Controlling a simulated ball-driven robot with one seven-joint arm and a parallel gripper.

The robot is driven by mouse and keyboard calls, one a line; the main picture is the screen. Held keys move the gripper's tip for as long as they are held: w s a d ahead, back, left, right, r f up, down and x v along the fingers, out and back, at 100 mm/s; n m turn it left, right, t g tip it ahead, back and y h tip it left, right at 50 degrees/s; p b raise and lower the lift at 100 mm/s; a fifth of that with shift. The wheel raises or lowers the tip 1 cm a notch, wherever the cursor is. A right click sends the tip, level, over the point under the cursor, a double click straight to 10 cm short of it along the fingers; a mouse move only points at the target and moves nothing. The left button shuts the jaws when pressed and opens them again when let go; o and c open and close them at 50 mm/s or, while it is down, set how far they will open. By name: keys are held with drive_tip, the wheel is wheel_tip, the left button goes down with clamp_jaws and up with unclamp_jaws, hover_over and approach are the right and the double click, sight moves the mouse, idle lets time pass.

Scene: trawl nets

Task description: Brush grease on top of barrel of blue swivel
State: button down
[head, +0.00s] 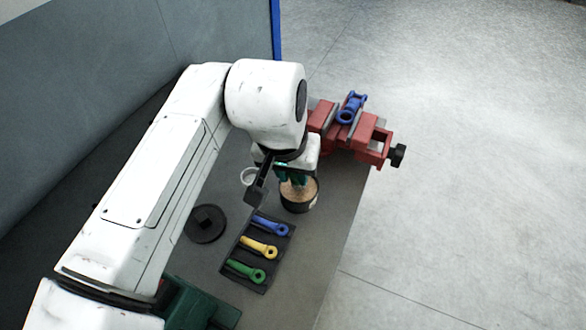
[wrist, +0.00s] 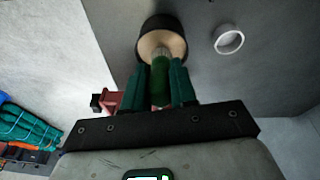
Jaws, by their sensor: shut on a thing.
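My gripper (head: 297,177) is shut on the green handle of a brush (wrist: 160,84), which stands between its two teal fingers in the wrist view (wrist: 160,80). The brush points into a dark pot (head: 299,207) of tan grease (head: 302,190). Its pale lower end is at the grease (wrist: 161,43) in the wrist view; I cannot tell how deep it is. The blue swivel (head: 351,107) is clamped in the jaws of a red vise (head: 372,134), behind and right of the gripper. The top of its barrel is too small to judge for grease.
A black tray (head: 233,262) with blue, yellow and green eye pieces lies in front of the pot. A black disc (head: 206,223) lies left of it. A white ring (head: 248,176) is beside the pot. The table ends at the right; bare floor lies beyond.

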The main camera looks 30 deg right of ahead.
drive_tip(key=shift+f, duration=0.65)
idle(1.8)
drive_tip(key=shift+r, duration=0.1)
drive_tip(key=shift+w+d+p+v, duration=0.1)
drive_tip(key=shift+d+p+v, duration=0.1)
drive_tip(key=shift+p+v, duration=0.9)
drive_tip(key=shift+w+d+p+v, duration=0.15)
drive_tip(key=shift+d+p+v, duration=0.1)
drive_tip(key=shift+p+v, duration=0.8)
drive_tip(key=shift+w+d+p+v, duration=0.1)
drive_tip(key=shift+d+p+v, duration=0.1)
drive_tip(key=shift+p+v, duration=0.85)
drive_tip(key=shift+r, duration=0.35)
